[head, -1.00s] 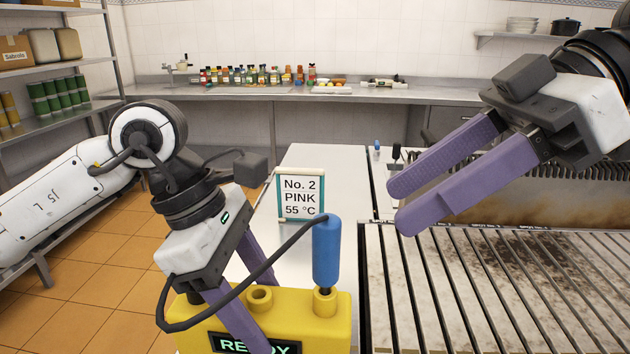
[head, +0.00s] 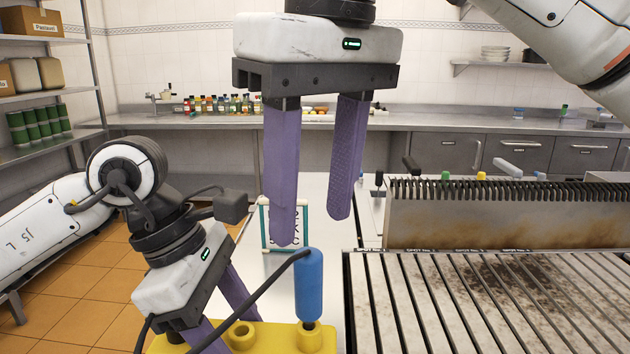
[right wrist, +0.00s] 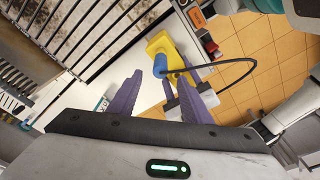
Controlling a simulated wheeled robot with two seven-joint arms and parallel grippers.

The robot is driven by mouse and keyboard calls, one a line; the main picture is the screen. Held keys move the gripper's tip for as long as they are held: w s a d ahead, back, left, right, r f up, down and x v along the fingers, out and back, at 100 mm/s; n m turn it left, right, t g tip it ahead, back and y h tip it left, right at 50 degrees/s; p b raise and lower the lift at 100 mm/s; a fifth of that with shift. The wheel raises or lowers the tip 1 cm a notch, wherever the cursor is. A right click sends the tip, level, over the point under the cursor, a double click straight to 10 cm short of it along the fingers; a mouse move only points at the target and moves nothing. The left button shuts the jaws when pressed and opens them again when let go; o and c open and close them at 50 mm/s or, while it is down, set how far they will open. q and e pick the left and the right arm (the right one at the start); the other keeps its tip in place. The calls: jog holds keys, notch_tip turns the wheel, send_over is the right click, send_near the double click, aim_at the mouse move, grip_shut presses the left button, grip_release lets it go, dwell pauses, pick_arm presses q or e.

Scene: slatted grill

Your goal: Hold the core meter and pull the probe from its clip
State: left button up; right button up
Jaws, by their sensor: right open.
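The yellow core meter (head: 270,337) stands at the bottom of the head view, with its lower part cut off. The blue probe handle (head: 309,286) stands upright in a round yellow clip on its right end, with a dark cable arching left from its top. My left gripper (head: 228,318) has one finger on each side of the meter's body, left of the probe; its tips are out of view. My right gripper (head: 312,231) is open and empty, pointing down just above the probe. In the right wrist view the blue probe (right wrist: 166,74) shows between the fingers.
A small framed sign (head: 268,228) stands on the white counter behind the meter, partly hidden by a right finger. The slatted grill (head: 470,300) is at the right, with a raised stained back wall (head: 500,222). Shelves (head: 45,95) stand at the left.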

aim_at(306, 284)
jog(key=f, duration=0.7)
jog(key=w+f, duration=0.1)
jog(key=f, duration=0.2)
jog(key=shift+a+f, duration=0.2)
jog(key=shift+a, duration=0.2)
jog(key=shift+c, duration=0.3)
grip_shut()
jog(key=shift+r, duration=3.8)
pick_arm(q)
jog(key=o, duration=1.2)
jog(key=shift+r, duration=0.15)
